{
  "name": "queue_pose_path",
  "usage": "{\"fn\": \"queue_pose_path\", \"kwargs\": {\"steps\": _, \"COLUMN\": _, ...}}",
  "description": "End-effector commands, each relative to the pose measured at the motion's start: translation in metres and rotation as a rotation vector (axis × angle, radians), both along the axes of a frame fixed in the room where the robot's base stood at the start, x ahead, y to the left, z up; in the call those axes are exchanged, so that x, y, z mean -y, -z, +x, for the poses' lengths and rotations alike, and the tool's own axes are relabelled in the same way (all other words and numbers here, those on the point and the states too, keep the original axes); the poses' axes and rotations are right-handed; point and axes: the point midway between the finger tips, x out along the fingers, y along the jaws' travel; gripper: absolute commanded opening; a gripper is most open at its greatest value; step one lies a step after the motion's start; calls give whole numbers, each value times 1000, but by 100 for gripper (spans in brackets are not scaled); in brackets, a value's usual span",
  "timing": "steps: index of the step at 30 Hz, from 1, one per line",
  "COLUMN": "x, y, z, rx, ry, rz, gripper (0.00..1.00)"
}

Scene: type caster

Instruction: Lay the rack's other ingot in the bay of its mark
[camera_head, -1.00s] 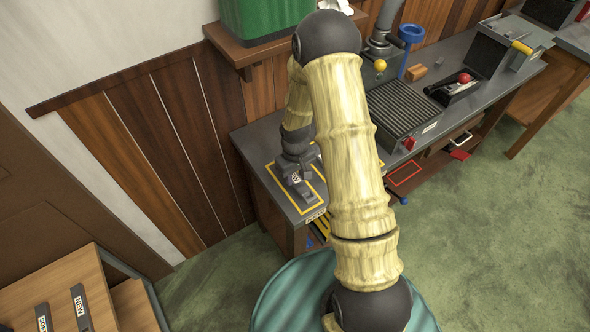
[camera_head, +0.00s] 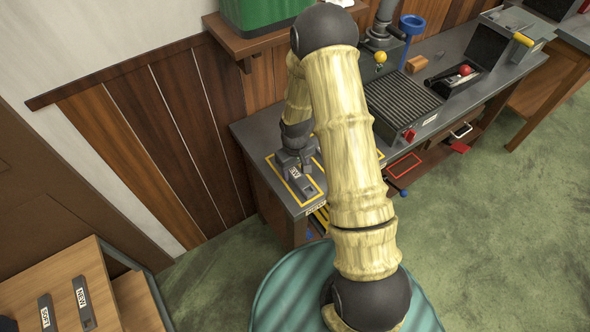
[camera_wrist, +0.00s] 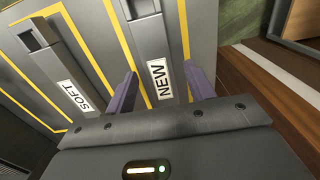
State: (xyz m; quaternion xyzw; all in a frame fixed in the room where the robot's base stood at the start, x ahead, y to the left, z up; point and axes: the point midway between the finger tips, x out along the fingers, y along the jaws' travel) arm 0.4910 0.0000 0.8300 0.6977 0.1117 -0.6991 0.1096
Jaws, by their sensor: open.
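My gripper (camera_head: 293,164) is low over the near left end of the grey bench. In the wrist view its two fingers (camera_wrist: 164,86) are apart, one on each side of a dark ingot marked NEW (camera_wrist: 152,42). This ingot lies inside a yellow outline on the bench, and its near end shows in the head view (camera_head: 308,189). A second ingot, marked SOFT (camera_wrist: 62,60), lies to its left within yellow lines. Two more dark bars, marked SOFT (camera_head: 46,314) and NEW (camera_head: 82,303), lie on the wooden cabinet at lower left.
My arm hides part of the bench. A ribbed grey plate (camera_head: 401,103), a blue funnel-like stand (camera_head: 411,25) and a red-knobbed device (camera_head: 462,75) are farther right on the bench. A green bin (camera_head: 258,15) stands on the wall shelf. Green floor (camera_head: 500,220) is clear at right.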

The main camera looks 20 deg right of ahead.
Motion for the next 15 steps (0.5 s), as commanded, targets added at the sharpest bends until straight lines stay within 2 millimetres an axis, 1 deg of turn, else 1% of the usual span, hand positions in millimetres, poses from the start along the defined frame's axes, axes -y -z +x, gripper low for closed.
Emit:
{"fn": "queue_pose_path", "kwargs": {"steps": 5, "x": 0, "y": -23, "z": 1, "rx": 6, "ry": 2, "rz": 1, "gripper": 54}}
{"fn": "queue_pose_path", "kwargs": {"steps": 15, "x": 1, "y": -82, "z": 1, "rx": 5, "ry": 1, "rz": 1, "gripper": 54}}
